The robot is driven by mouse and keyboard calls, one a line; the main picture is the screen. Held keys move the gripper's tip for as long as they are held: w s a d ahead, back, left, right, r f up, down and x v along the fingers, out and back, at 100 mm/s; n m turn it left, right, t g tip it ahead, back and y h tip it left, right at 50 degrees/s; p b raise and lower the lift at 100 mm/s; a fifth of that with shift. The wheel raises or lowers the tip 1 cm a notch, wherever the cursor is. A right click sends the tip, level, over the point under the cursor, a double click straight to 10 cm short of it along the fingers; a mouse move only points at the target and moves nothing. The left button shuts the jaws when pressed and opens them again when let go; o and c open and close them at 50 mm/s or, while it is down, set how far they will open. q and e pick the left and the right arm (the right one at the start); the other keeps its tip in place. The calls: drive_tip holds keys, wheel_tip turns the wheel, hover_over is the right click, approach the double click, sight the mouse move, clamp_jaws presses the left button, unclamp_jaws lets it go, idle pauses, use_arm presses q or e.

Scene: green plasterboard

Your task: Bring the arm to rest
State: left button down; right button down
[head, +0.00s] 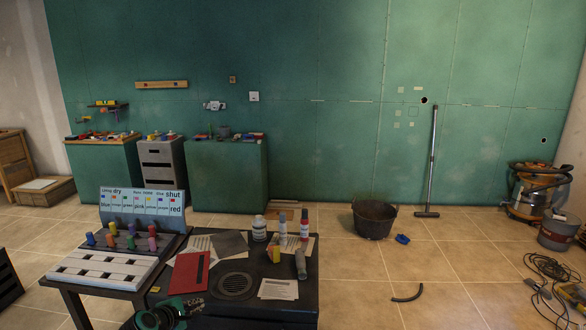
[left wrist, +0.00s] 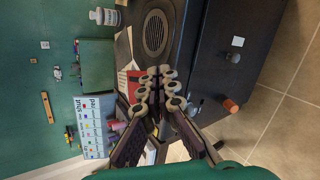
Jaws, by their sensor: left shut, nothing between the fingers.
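My left gripper (left wrist: 160,75) is shut and empty; in the left wrist view its jointed fingers meet at the tips. In that view it is in front of the dark table (left wrist: 205,60), with a red folder (left wrist: 134,88) just beyond the fingertips. I cannot tell its exact height above the table. In the head view, green and black parts of my left arm show at the bottom edge, in front of the dark table (head: 235,312). My right gripper is in neither view.
A label board (head: 141,201) with coloured pegs and a white slotted tray (head: 105,268) stand at left. A black bucket (head: 374,219) stands on open tiled floor.

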use_arm(q)
drive_tip(key=s+d+r+m+g, duration=0.1)
drive_tip(key=s+d+r+m, duration=0.15)
drive_tip(key=s+m, duration=0.2)
drive_tip(key=s+d+r+m+g+y, duration=0.1)
drive_tip(key=s+d+r+m, duration=0.1)
drive_tip(key=s+d+m, duration=0.3)
drive_tip(key=s+d+r+m+g, duration=0.1)
drive_tip(key=s+d+r+m, duration=0.1)
drive_tip(key=s, duration=0.5)
drive_tip(key=s+d+f+m+g+y, duration=0.1)
drive_tip(key=s+f+m, duration=0.1)
drive_tip(key=s+m, duration=0.6)
drive_tip(key=s, duration=0.7)
drive_tip(key=shift+d+m+y, duration=0.3)
drive_tip(key=shift+m+y, duration=0.05)
drive_tip(key=shift+y, duration=0.05)
drive_tip(key=shift+w+f, duration=0.1)
